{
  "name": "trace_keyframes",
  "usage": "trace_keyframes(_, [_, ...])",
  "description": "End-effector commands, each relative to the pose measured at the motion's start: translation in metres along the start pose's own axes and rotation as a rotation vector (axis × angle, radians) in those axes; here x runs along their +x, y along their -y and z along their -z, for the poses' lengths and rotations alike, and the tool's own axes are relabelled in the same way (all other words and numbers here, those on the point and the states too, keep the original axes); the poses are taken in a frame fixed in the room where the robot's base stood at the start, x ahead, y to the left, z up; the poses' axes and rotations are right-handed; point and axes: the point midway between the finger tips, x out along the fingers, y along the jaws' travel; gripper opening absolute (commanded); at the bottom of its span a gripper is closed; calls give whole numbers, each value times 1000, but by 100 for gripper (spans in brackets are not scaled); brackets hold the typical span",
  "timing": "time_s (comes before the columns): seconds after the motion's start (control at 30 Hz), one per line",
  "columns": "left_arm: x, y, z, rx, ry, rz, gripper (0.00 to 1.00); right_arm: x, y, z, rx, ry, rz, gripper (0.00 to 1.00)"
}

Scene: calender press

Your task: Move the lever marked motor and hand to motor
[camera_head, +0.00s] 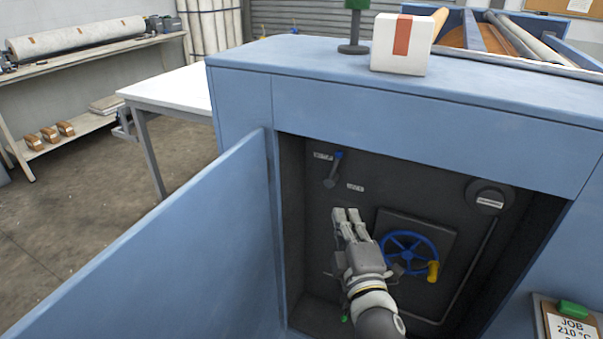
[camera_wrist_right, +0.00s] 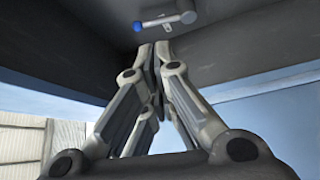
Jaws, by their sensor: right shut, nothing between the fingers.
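The lever (camera_head: 333,171) is a short grey arm with a blue knob on the dark back wall of the open cabinet. It points up and slightly right from its pivot, with the knob beside the upper small label (camera_head: 322,156). A lower label (camera_head: 355,187) sits right of the pivot. Both are too small to read. My right gripper (camera_head: 346,212) is inside the cabinet, shut and empty, below the lever and apart from it. In the right wrist view the lever (camera_wrist_right: 163,23) lies beyond the closed fingertips (camera_wrist_right: 156,48). My left gripper is not in view.
A blue handwheel (camera_head: 411,240) with a yellow handle is right of my right gripper. A round dark fitting (camera_head: 490,195) is at the upper right. The open blue door (camera_head: 180,245) stands on the left. A white box (camera_head: 403,45) sits on the cabinet top.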

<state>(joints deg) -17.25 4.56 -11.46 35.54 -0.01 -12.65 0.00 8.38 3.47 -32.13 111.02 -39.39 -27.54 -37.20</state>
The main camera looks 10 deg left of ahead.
Motion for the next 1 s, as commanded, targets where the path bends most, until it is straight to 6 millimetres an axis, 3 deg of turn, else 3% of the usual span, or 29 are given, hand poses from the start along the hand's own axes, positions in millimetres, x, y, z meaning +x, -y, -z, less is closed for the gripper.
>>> trace_keyframes(0.17, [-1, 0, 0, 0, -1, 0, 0, 10, -8, 2, -10, -2, -15, 0])
trace_keyframes(0.7, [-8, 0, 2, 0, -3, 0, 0, 95, -9, 3, -6, -3, -14, 0])
trace_keyframes(1.0, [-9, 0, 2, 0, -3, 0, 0, 130, -9, 2, -6, -2, -13, 0])
